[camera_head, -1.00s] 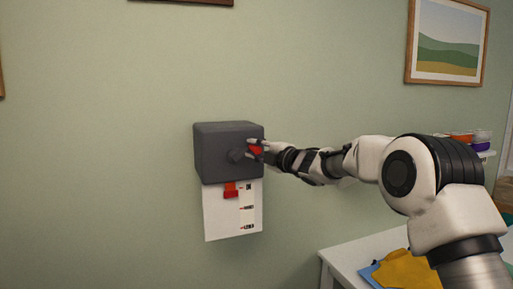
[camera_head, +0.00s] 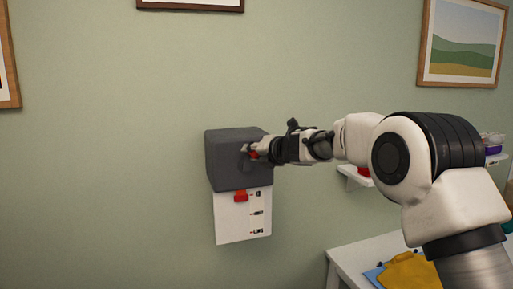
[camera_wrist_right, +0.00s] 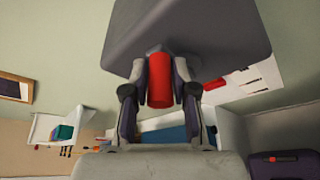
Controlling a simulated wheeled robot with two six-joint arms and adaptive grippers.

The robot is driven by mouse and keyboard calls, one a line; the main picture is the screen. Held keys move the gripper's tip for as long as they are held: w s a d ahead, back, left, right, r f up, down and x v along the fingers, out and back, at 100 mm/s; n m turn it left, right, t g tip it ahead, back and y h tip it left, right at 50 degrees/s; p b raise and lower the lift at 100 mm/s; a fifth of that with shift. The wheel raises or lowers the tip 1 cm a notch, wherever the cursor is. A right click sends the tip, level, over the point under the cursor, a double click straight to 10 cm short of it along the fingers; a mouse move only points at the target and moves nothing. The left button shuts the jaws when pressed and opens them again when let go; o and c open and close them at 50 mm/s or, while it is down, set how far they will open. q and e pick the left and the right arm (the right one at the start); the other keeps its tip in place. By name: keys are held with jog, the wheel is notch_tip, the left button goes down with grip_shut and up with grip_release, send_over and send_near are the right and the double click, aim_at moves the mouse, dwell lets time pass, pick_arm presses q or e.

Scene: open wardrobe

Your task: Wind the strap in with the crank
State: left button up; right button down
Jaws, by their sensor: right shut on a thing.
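A dark grey winch box (camera_head: 228,163) is fixed to the green wall. My right gripper (camera_head: 252,153) is at its front and shut on the red crank handle (camera_head: 254,155). In the right wrist view the red handle (camera_wrist_right: 160,85) stands between the two fingers, below the grey box (camera_wrist_right: 205,30). The red strap end (camera_head: 241,196) hangs just under the box, in front of a white marked board (camera_head: 231,224). Little or no strap shows above this end. In the right wrist view part of the strap end (camera_wrist_right: 214,84) shows beside the right finger. My left gripper is not in view.
A white table (camera_head: 345,253) with yellow cloth (camera_head: 410,272) stands at the lower right. A small white shelf (camera_head: 352,176) is on the wall behind my right arm. Framed pictures hang above. The wall left of the box is clear.

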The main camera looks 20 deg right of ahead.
jog(key=shift+a+r+n+h+p, duration=0.3)
jog(key=shift+r+n+h+p, duration=0.15)
jog(key=shift+r+n, duration=0.2)
jog(key=shift+f, duration=0.1)
jog(key=c, duration=0.9)
grip_release()
jog(key=shift+w+f, duration=0.1)
jog(key=shift+w+a+f, duration=0.2)
jog(key=shift+w+f, duration=0.2)
jog(key=shift+s, duration=0.1)
jog(key=shift+s, duration=0.15)
jog(key=v, duration=1.1)
jog(key=shift+s+d+r, duration=0.1)
jog(key=shift+s+r, duration=0.15)
jog(key=shift+s, duration=0.1)
